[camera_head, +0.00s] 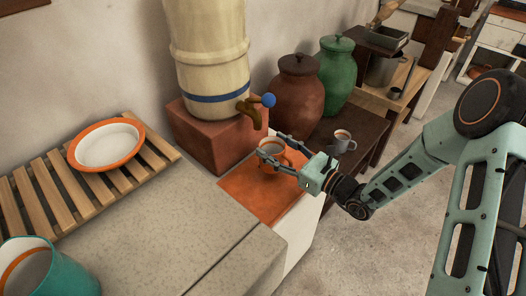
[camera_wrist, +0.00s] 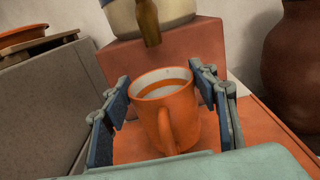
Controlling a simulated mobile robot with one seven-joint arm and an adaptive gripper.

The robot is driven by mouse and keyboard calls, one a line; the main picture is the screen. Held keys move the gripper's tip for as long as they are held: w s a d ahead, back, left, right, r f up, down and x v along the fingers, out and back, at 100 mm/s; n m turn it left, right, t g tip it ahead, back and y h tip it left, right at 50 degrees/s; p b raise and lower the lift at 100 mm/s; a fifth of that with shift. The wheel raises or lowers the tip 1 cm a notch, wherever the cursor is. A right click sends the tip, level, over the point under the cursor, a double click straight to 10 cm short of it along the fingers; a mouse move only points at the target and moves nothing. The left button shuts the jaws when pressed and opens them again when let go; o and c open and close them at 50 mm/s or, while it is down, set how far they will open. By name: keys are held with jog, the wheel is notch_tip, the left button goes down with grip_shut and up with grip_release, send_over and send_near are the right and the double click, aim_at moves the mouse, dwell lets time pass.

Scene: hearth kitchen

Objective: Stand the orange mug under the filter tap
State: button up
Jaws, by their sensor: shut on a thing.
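The orange mug (camera_head: 268,165) is upright at the orange surface in front of the filter; whether its base touches cannot be told. It also shows in the wrist view (camera_wrist: 165,120), with a pale inside and its handle towards me. My gripper (camera_head: 271,146) reaches in from the right, its fingers on either side of the mug; in the wrist view the fingers (camera_wrist: 160,80) are shut on it. The brown filter tap (camera_head: 252,112), with a blue knob, sticks out from the cream filter (camera_head: 210,60). In the wrist view the tap (camera_wrist: 148,22) hangs above and beyond the mug's rim.
The filter stands on a red-brown block (camera_head: 205,135). A brown jar (camera_head: 297,95), a green jar (camera_head: 335,72) and a grey mug (camera_head: 342,142) stand to the right. A slatted rack (camera_head: 45,195) with an orange-rimmed bowl (camera_head: 105,145) is left.

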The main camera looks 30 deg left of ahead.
aim_at(263, 148)
jog(key=x, duration=0.4)
jog(key=shift+w+a+f, duration=0.1)
jog(key=shift+a, duration=0.2)
notch_tip(263, 148, down, 4)
jog(key=shift+r+b, duration=0.25)
jog(key=shift+b, duration=0.7)
jog(key=shift+r, duration=0.1)
jog(key=o, duration=0.8)
jog(key=shift+f, duration=0.2)
jog(key=o, duration=0.4)
jog(key=shift+o, duration=0.2)
